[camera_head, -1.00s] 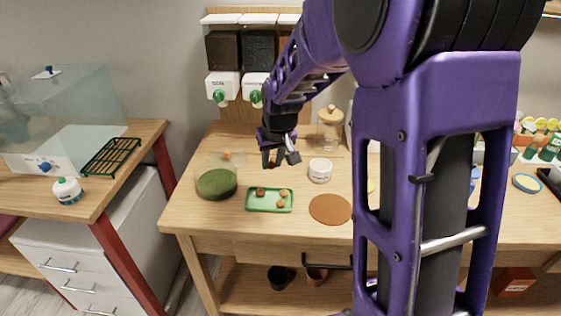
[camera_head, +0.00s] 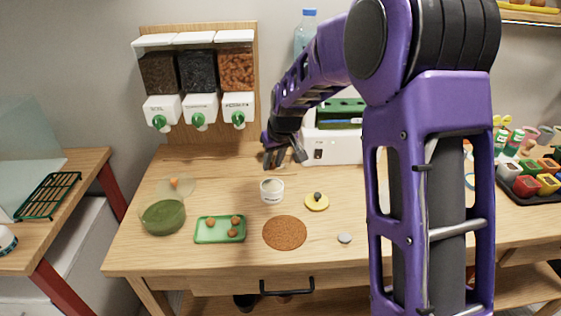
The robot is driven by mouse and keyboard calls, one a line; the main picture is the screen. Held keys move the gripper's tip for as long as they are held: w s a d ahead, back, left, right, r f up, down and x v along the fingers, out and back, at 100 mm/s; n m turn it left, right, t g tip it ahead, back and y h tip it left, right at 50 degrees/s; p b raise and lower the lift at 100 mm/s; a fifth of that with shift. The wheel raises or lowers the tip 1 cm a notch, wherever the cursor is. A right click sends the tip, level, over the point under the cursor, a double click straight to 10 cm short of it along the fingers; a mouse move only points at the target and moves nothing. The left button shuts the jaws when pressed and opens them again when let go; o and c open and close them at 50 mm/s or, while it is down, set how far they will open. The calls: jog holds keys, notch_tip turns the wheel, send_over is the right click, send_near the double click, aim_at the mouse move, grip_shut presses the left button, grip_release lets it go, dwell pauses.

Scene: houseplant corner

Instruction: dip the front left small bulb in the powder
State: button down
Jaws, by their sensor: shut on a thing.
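My gripper (camera_head: 284,163) hangs above the white powder jar (camera_head: 272,196), with its fingers pointing down. It is shut on a small bulb, which is too small and shaded to see clearly between the fingers. The jar stands open, with pale powder at its mouth, and the fingertips look a little above its rim. The green tray (camera_head: 204,238) lies to the left and holds three brown bulbs: one back left (camera_head: 210,223), one back right (camera_head: 236,220) and one front right (camera_head: 232,233). Its front left part is bare.
A yellow disc with a dark knob (camera_head: 317,202) lies right of the jar. A round brown mat (camera_head: 285,233) lies in front, and a grey disc (camera_head: 345,238) farther right. A green mossy bowl (camera_head: 163,217) stands left of the tray. Dispensers (camera_head: 200,75) stand behind.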

aim_at(272, 188)
jog(key=shift+f+b, duration=1.95)
jog(key=shift+f, duration=1.05)
jog(key=shift+f+b, duration=0.5)
jog(key=shift+f, duration=0.15)
jog(key=shift+r+p, duration=2.25)
jog(key=shift+r, duration=1.3)
